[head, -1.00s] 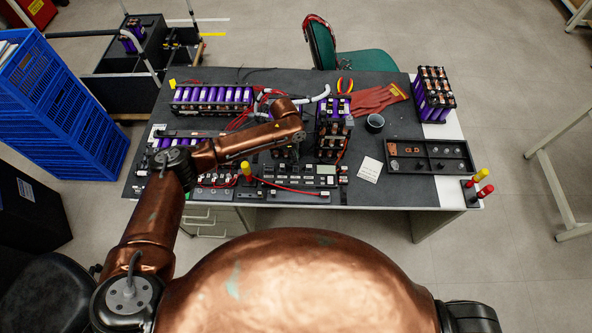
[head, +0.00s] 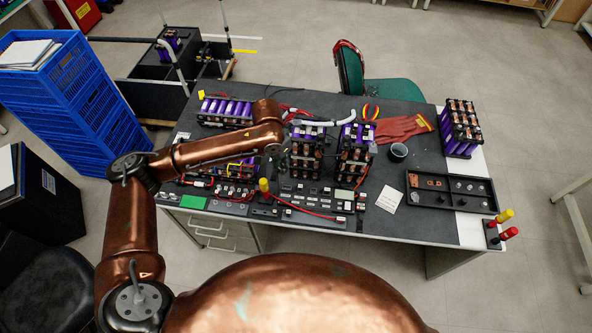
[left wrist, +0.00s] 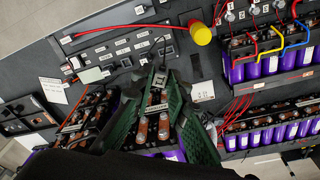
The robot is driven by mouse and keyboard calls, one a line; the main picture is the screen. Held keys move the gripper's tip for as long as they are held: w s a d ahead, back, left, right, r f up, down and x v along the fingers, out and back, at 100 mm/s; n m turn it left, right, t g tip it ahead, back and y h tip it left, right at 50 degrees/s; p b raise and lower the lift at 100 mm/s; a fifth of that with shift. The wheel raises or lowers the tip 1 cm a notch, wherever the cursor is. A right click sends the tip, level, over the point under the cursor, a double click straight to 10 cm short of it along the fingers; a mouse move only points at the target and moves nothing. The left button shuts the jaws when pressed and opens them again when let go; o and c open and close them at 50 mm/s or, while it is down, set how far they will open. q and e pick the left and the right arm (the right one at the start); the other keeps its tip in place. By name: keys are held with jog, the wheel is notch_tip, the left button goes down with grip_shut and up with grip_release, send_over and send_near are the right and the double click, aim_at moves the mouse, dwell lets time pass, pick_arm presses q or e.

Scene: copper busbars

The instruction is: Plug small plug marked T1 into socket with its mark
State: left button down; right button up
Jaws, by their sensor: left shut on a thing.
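My left gripper (head: 276,157) is above the desk, left of the upright battery stacks. In the left wrist view its green fingers (left wrist: 160,72) close together at the tips, shut on a small dark thing (left wrist: 158,62), apparently the small plug. It is mostly hidden between the tips, and no T1 mark can be read on it. Beyond the tips lies the dark socket panel (left wrist: 121,50) with small white labels, too small to read; it also shows in the head view (head: 310,199). I cannot tell which socket matches. My right gripper is not in view.
Battery stacks (head: 353,155) stand behind the panel. A red cable (head: 305,209) and a yellow-capped post (head: 264,185) lie close to it. A black tray (head: 450,208), white note (head: 390,199), cup (head: 398,152) and red gloves (head: 403,127) are to the right.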

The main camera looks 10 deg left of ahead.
pick_arm(q)
jog(key=s+a+r+n, duration=0.2)
jog(key=a+r+n, duration=0.1)
jog(key=a+r, duration=0.1)
jog(key=w+d+f+m, duration=0.2)
jog(key=d+f+m, duration=0.2)
jog(key=f, duration=0.3)
jog(key=w+d+f+m+b, duration=0.1)
jog(key=w+d+f+m, duration=0.1)
jog(key=d+f+m, duration=0.3)
jog(key=w+d+f+m+b, duration=0.1)
jog(key=w+d+f+m, duration=0.1)
jog(key=d+f+m, duration=0.3)
jog(key=shift+w+d+f+g+h, duration=0.15)
jog(key=shift+d+f, duration=0.25)
jog(key=shift+f, duration=0.55)
jog(key=shift+s+d+f+g+h, duration=0.15)
jog(key=shift+d+f+g, duration=0.2)
jog(key=shift+f, duration=0.6)
jog(key=shift+w+d+r, duration=0.1)
jog(key=shift+w+r, duration=0.05)
jog(key=shift+r, duration=0.05)
jog(key=shift+f, duration=0.1)
jog(key=shift+f, duration=0.55)
jog(key=shift+f, duration=0.2)
